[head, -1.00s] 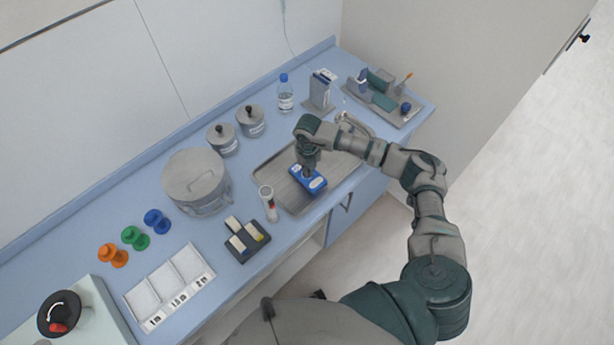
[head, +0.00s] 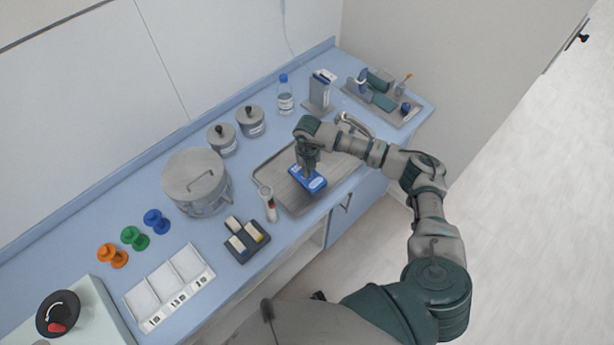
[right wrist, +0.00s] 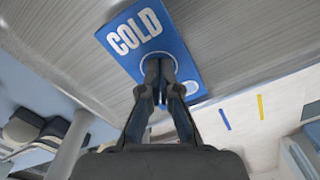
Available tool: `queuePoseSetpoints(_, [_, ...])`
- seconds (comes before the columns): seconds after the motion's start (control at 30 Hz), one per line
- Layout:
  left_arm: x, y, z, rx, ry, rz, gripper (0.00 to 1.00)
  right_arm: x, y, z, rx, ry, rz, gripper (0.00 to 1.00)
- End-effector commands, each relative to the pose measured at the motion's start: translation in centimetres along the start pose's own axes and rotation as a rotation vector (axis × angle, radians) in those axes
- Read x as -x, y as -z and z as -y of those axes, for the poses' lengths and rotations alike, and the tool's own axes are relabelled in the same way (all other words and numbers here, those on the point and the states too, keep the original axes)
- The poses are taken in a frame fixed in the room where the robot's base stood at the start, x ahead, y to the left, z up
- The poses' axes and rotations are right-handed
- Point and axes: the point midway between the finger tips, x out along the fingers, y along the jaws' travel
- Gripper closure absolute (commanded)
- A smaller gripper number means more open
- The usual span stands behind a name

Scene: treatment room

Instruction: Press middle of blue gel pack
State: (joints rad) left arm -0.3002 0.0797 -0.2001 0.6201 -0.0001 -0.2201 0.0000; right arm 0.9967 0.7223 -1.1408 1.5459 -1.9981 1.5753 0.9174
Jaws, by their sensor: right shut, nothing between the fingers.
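The blue gel pack (head: 311,180) lies on the grey metal tray (head: 292,199) on the blue counter. In the right wrist view the gel pack (right wrist: 182,42) carries the white word "COLD" and pale oval marks. My right gripper (head: 306,172) points down over the pack, its fingers shut and empty. In the right wrist view the fingertips (right wrist: 160,72) overlap the oval mark near the pack's middle. I cannot tell for certain whether they touch it. My left gripper is not in view.
A tube in a clear holder (head: 267,200) and a dark block rack (head: 246,239) stand left of the tray. A large lidded pot (head: 195,180) and two small lidded jars stand behind. A bottle (head: 285,95) and a grey tray of supplies (head: 408,119) are farther back.

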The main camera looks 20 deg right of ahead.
Motion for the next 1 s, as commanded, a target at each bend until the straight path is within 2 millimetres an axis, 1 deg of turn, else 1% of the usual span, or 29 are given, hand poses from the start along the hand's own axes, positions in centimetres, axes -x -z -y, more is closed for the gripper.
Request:
queuePoseSetpoints(0.03, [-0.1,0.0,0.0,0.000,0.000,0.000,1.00,-0.7,0.5,0.0,0.003,0.005,-0.014,1.00])
queuePoseSetpoints(0.13, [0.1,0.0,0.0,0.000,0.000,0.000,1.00,-0.6,0.5,0.0,0.004,0.005,-0.016,1.00])
queuePoseSetpoints(0.23, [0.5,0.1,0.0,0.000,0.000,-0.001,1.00,0.0,0.6,0.0,0.004,0.005,-0.016,1.00])
queuePoseSetpoints(0.7, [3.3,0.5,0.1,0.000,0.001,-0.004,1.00,4.7,0.3,0.0,0.002,0.002,-0.005,1.00])
queuePoseSetpoints(0.9, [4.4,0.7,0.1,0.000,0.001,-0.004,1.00,6.4,0.2,0.0,0.002,0.002,-0.005,1.00])
queuePoseSetpoints(1.0, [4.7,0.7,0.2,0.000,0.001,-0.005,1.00,6.9,0.2,0.0,0.002,0.002,-0.005,1.00])
